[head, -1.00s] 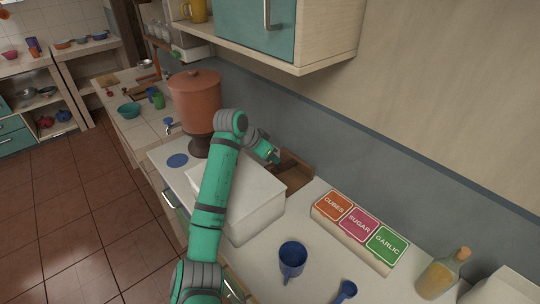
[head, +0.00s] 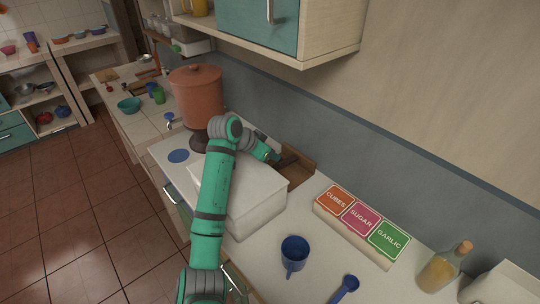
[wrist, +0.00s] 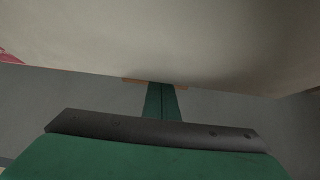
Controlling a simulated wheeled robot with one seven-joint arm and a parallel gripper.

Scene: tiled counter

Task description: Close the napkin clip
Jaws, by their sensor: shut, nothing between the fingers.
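A brown wooden holder (head: 300,163) stands on the counter behind the white box, against the grey wall band. It looks like the napkin clip, and its lower part is hidden by the box. A dark bar (head: 287,160) shows at its left side; I cannot tell whether it belongs to the holder or how far it is closed. My gripper (head: 272,156) is beside the holder's left side, and contact is unclear. In the wrist view my gripper's green fingers (wrist: 161,85) are together with nothing between them. A thin orange-brown strip (wrist: 135,80) shows at their tips.
The white box (head: 245,196) stands under my forearm. A terracotta dispenser (head: 197,95) is at its left. A sign block with CUBES, SUGAR and GARLIC labels (head: 360,219), a blue cup (head: 293,253) and a bottle (head: 443,267) are at right. A cabinet (head: 255,25) hangs above.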

